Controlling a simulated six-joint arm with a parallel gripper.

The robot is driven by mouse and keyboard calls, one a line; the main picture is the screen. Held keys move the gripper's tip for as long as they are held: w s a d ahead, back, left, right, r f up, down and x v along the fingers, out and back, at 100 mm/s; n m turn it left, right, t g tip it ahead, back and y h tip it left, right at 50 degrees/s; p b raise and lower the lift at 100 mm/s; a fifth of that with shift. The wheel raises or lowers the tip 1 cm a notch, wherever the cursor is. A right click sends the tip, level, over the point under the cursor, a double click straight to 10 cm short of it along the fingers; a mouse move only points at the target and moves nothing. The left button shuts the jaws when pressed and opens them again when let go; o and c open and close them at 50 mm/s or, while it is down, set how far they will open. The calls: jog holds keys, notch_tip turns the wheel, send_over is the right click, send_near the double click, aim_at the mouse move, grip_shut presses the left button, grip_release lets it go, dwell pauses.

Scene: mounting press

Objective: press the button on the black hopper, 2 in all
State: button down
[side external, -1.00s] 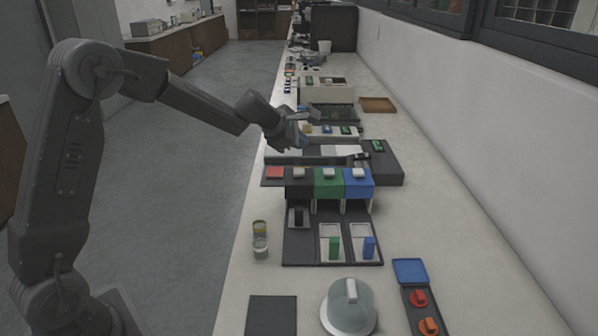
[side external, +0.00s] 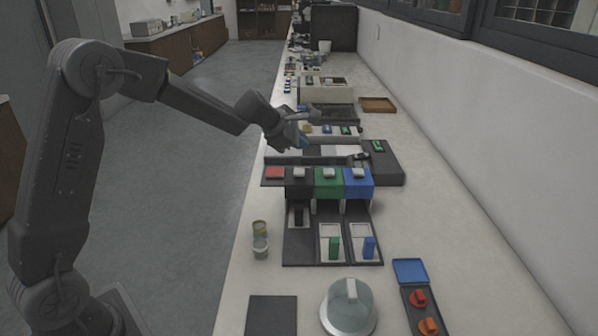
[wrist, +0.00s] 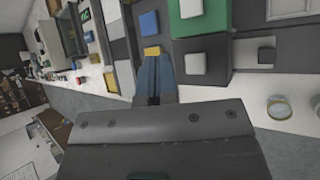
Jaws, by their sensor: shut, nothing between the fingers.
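The black hopper (side external: 299,187) stands at the left of a row of three, with a white button (side external: 299,173) on top. The black hopper also shows in the wrist view (wrist: 216,48), where its white button (wrist: 194,64) lies to the right of my fingers. My gripper (side external: 303,144) is shut and empty. It hangs above the bench, behind the black hopper in the side view, apart from the button. Its blue-grey fingers (wrist: 154,78) show in the wrist view, with the housing covering the lower part.
The green hopper (side external: 328,184) and blue hopper (side external: 358,184) stand to the right. A red pad (side external: 275,173) lies left of the black hopper. A black block (side external: 298,216) is in the tray below. Two small tins (side external: 260,245) stand at the front left.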

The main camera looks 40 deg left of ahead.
aim_at(300, 172)
jog(key=shift+r, duration=0.15)
notch_tip(300, 172, up, 4)
jog(key=shift+f, duration=0.2)
jog(key=shift+f, duration=0.1)
jog(key=shift+f, duration=4.35)
jog(key=shift+f, duration=0.4)
